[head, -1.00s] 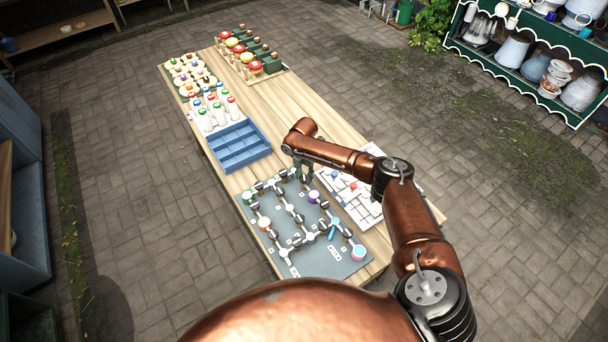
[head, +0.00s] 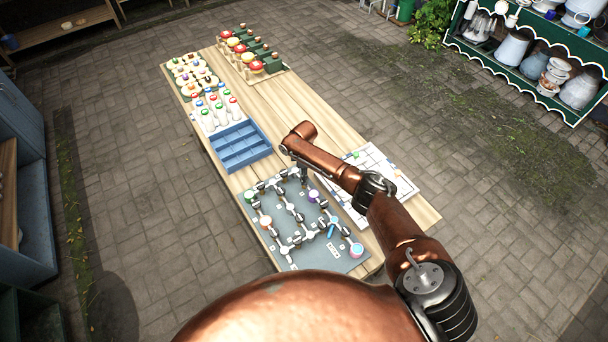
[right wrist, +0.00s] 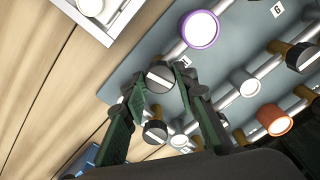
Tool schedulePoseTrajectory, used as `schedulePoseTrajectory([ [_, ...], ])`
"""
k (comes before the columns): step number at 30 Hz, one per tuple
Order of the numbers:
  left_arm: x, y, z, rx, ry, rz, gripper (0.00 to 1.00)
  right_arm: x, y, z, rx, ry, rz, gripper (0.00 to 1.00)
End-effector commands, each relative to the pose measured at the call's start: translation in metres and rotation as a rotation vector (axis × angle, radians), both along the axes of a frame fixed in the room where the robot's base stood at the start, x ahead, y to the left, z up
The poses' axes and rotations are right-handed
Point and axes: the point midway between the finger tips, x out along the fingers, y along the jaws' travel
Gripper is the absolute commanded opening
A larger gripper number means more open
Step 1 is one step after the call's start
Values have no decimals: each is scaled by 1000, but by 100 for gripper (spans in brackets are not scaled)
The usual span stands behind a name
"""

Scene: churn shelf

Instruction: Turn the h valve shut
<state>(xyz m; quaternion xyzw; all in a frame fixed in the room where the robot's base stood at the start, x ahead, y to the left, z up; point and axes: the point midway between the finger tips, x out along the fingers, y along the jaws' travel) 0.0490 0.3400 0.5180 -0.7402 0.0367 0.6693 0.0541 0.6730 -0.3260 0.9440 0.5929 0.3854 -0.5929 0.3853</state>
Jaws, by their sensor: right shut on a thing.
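The grey valve board (head: 330,262) lies on the table with silver pipes, coloured round caps and several dark knobs with white stripes. My right gripper (head: 300,172) is over its far edge, mostly hidden by the arm in the head view. In the right wrist view my right gripper (right wrist: 160,76) has its green fingers on both sides of a dark striped valve knob (right wrist: 159,77) and is shut on it. No letter is readable beside this knob; a G label (right wrist: 278,11) shows further right. A purple-ringed cap (right wrist: 200,29) is close by. My left gripper is out of view.
A white tray (head: 405,187) lies just right of the board. A blue compartment box (head: 240,147) stands beyond it, with several white bottles (head: 215,113) behind. Red and yellow items on a stand (head: 285,73) are at the far end. Bare wood shows mid-table.

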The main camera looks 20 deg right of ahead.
Motion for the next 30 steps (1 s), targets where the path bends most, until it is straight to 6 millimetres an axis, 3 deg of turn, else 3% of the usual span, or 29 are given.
schedulePoseTrajectory([
  [12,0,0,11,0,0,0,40,0,0,0,-1,1,-208,2],
  [30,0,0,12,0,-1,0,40,0,0,0,-1,0,-245,2],
])
